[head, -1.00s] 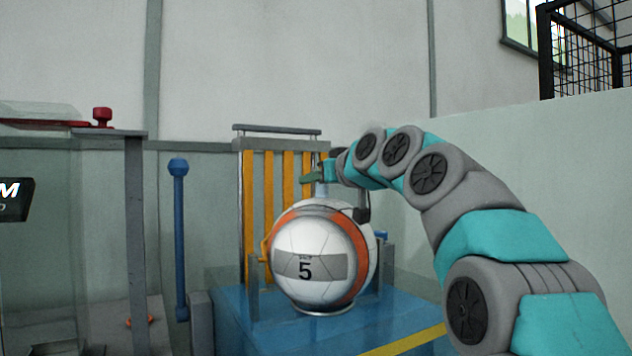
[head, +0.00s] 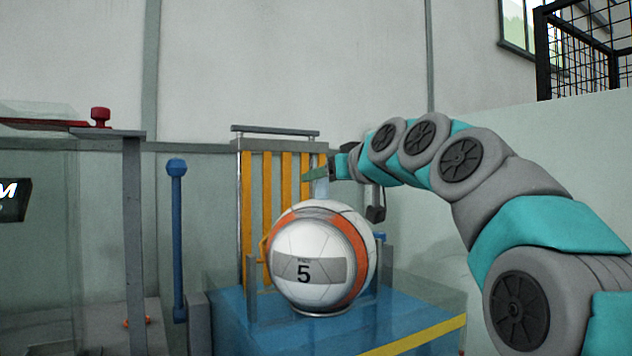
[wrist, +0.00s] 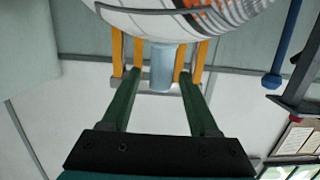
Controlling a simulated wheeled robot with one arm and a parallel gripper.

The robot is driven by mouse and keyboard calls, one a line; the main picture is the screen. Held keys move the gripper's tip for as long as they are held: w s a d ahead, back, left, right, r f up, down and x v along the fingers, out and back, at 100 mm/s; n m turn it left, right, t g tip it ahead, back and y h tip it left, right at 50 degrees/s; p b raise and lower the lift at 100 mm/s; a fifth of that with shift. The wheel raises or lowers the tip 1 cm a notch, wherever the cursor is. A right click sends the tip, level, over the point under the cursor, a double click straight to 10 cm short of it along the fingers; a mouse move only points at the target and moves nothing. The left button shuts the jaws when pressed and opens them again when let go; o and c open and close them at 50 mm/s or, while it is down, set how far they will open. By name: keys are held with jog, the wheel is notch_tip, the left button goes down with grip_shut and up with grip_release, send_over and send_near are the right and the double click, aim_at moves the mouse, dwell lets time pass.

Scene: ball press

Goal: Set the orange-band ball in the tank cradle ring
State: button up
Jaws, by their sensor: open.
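The white ball with an orange band and a "5" label (head: 305,267) rests on a thin metal ring (head: 318,313) on a blue platform (head: 240,313). I cannot tell whether this is the tank cradle ring. My gripper (head: 318,173) is open, above the ball's top in the head view and apart from it. In the wrist view its two green fingers (wrist: 160,78) are spread with nothing gripped. The ball's edge (wrist: 160,20) shows at the top there.
A yellow-slatted rack (head: 270,180) stands behind the ball. Short grey posts (head: 388,270) flank it. A black mesh cage (head: 585,60) is at upper right.

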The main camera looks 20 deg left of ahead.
jog(key=v, duration=0.8)
